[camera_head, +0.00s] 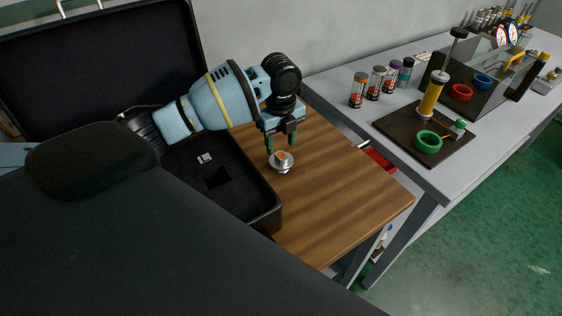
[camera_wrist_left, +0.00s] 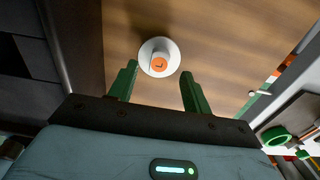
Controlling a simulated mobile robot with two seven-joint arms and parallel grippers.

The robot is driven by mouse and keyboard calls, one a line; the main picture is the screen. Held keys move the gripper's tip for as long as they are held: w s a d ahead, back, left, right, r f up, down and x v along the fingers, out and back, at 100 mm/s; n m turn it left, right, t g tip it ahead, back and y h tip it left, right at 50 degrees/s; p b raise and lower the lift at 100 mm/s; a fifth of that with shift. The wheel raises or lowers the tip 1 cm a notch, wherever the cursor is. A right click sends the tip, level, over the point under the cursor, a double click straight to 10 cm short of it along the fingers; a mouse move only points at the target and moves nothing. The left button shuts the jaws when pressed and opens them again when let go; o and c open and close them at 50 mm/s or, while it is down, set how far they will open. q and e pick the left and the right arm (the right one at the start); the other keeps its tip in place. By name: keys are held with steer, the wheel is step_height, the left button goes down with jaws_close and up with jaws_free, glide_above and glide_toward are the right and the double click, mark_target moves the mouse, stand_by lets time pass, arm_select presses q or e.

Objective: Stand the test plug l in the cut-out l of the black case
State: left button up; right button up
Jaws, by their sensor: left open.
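The test plug l (camera_head: 281,161) is a silver, round-flanged piece with an orange mark on top. It stands on the wooden table just right of the case. The left wrist view shows its round face and orange label (camera_wrist_left: 159,60) just beyond the fingertips. My left gripper (camera_head: 281,143) is open, green fingers pointing down above the plug, apart from it as far as I can tell. The black case (camera_head: 262,217) lies open on the table. A dark square cut-out (camera_head: 217,178) shows in its foam; whether it is cut-out l I cannot tell. My right gripper is not in view.
A small light piece (camera_head: 205,158) sits in the case foam near the cut-out. The wooden table (camera_head: 340,205) is clear right of the plug. A grey bench (camera_head: 440,180) beyond holds canisters, a yellow pump on a dark board and a green ring (camera_head: 428,142).

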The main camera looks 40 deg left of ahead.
mark_target(281, 155)
arm_select(q)
steer(key=shift+d+f, duration=0.1)
steer(key=shift+f, duration=1.8)
steer(key=shift+s, duration=0.1)
steer(key=shift+c, duration=0.4)
jaws_close()
